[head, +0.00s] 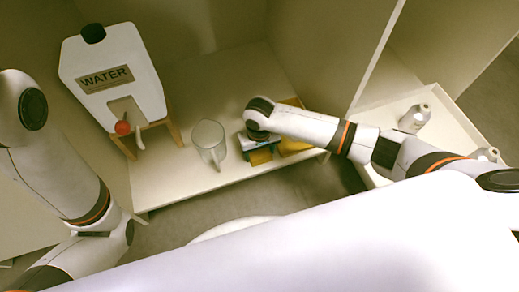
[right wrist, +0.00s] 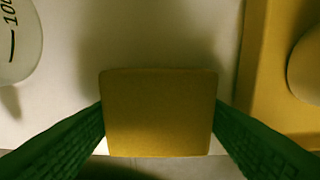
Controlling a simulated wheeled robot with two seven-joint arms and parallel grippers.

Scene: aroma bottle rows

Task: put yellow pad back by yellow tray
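The yellow pad (right wrist: 158,112) is between the green fingers of my right gripper (right wrist: 158,120), which touch its left and right sides. In the head view the pad (head: 260,157) shows below the right gripper (head: 255,144), near the shelf's front edge. Whether it touches the shelf cannot be told. The yellow tray (head: 294,147) is just right of the pad, partly hidden by my right arm. In the right wrist view the tray (right wrist: 257,60) is at the right, apart from the pad, with a rounded yellowish thing at its right. My left gripper is not in view.
A clear measuring cup (head: 208,138) stands left of the pad. A white water tank (head: 112,78) with a red tap stands on a wooden stand farther left. Bottles (head: 414,118) stand in a white bin at the right. The shelf (head: 175,180) is bare at front left.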

